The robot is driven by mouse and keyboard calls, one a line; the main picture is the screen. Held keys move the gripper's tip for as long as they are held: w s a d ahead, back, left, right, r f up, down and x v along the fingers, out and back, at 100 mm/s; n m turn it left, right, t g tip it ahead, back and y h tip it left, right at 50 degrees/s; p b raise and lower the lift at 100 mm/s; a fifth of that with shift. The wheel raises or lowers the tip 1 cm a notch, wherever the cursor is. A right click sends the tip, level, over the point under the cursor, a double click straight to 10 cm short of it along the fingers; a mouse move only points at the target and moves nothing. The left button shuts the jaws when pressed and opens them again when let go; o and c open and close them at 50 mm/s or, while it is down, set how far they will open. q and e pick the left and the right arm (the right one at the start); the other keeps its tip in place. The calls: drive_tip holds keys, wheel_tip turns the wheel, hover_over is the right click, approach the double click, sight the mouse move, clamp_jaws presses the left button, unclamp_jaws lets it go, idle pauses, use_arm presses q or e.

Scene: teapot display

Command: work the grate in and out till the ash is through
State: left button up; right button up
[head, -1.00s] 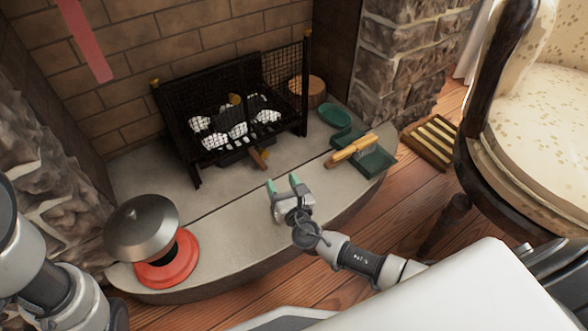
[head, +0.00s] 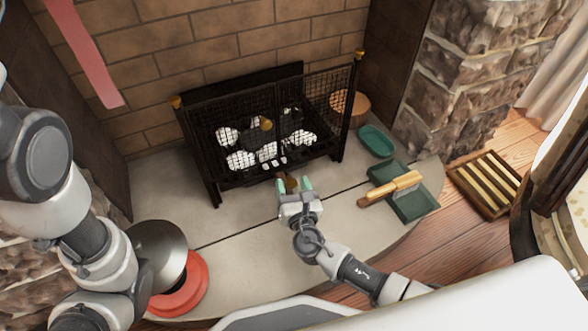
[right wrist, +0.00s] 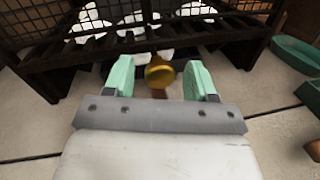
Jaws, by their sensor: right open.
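The black fire grate (head: 212,190) stands on the stone hearth with mesh panels around it. White, ash-covered lumps (head: 241,160) lie inside it. A short wooden handle with a brass-coloured round end (right wrist: 159,73) sticks out low at the grate's front. My right gripper (head: 293,185) is open in front of the grate. In the right wrist view its two green fingertips (right wrist: 160,80) stand either side of the handle's end, with gaps on both sides. I cannot tell whether the handle reaches fully between the pads. My left arm shows at the left, but its gripper does not.
A green dustpan (head: 414,205) with a wooden-handled brush (head: 392,188) and a green dish (head: 376,141) are on the hearth at right. A red-based object with a metal dome (head: 183,290) stands at front left. A slatted wooden tray (head: 487,183) lies on the floor.

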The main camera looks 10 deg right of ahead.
sight(286, 173)
drive_tip(key=shift+w, duration=0.2)
drive_tip(key=shift+c, duration=1.4)
clamp_jaws()
drive_tip(key=w, duration=0.2)
drive_tip(key=w+b, duration=0.1)
drive_tip(key=shift+w+a, duration=0.35)
drive_tip(key=shift+a, duration=0.05)
drive_tip(key=shift+w, duration=0.3)
drive_tip(key=shift+r, duration=0.1)
